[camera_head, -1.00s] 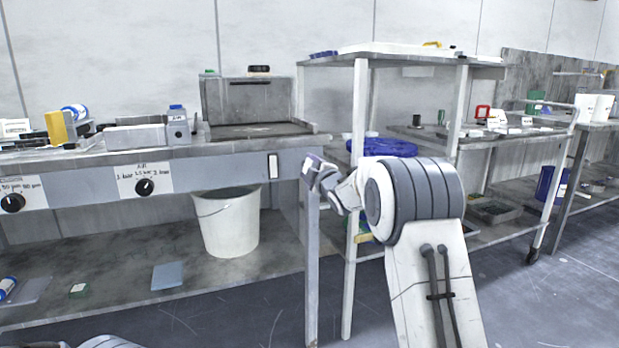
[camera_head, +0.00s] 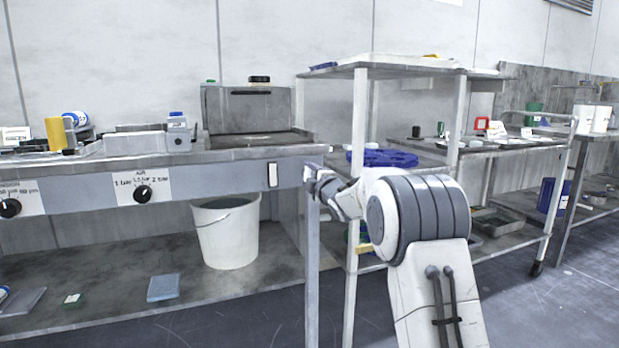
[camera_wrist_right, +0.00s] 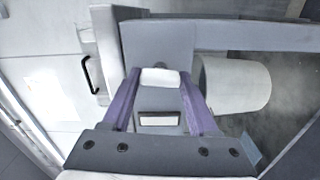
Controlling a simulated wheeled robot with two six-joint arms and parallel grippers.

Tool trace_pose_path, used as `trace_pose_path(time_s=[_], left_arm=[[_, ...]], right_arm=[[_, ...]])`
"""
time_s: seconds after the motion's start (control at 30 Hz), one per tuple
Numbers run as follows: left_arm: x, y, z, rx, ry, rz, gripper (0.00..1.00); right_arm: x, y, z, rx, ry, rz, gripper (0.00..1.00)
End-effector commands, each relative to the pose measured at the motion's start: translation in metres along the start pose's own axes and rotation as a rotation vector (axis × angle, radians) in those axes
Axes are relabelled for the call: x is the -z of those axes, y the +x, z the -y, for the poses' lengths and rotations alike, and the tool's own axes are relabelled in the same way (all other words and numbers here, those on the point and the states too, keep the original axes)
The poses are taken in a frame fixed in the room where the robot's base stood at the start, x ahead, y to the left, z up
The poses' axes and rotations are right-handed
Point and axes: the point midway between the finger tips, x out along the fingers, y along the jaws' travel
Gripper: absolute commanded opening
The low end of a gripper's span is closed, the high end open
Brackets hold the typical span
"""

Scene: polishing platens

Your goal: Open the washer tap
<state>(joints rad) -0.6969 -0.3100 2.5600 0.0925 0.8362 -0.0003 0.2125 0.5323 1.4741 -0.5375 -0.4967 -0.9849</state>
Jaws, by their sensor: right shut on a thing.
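My right gripper (camera_head: 318,182) is at the right end of the grey bench, beside its front panel, in the head view. In the right wrist view its two purple fingers (camera_wrist_right: 160,80) are closed on a small white piece (camera_wrist_right: 160,77), which looks like the washer tap's handle. The tap is hidden behind the gripper in the head view, so how far it is turned cannot be told. My left gripper is not in view.
The bench's front panel (camera_head: 225,182) has a black knob (camera_head: 142,194) and a white switch plate (camera_head: 272,175). A white bucket (camera_head: 228,235) stands on the lower shelf, also visible in the wrist view (camera_wrist_right: 235,84). A white-legged rack (camera_head: 357,130) stands close to the right.

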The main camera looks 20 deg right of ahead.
Motion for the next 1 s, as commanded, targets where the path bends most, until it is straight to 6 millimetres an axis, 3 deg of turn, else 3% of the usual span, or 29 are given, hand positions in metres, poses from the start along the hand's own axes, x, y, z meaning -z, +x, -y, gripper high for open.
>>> trace_pose_path(time_s=[0.03, 0.1, 0.43, 0.57, 1.0], left_arm=[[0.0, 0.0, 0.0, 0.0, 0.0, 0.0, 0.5], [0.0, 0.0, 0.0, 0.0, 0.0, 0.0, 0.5], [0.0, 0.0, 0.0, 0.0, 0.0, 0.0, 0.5], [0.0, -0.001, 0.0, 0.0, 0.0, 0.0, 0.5], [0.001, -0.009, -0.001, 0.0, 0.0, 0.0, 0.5]], right_arm=[[0.001, 0.0, 0.002, 0.004, 0.0, -0.001, 0.68], [0.001, 0.0, 0.002, 0.004, 0.001, -0.001, 0.9], [0.0, -0.001, 0.0, 0.001, 0.001, 0.0, 0.9], [0.0, -0.01, -0.001, 0.0, 0.002, 0.0, 0.9], [0.0, -0.084, -0.001, 0.002, 0.002, 0.001, 0.9]])
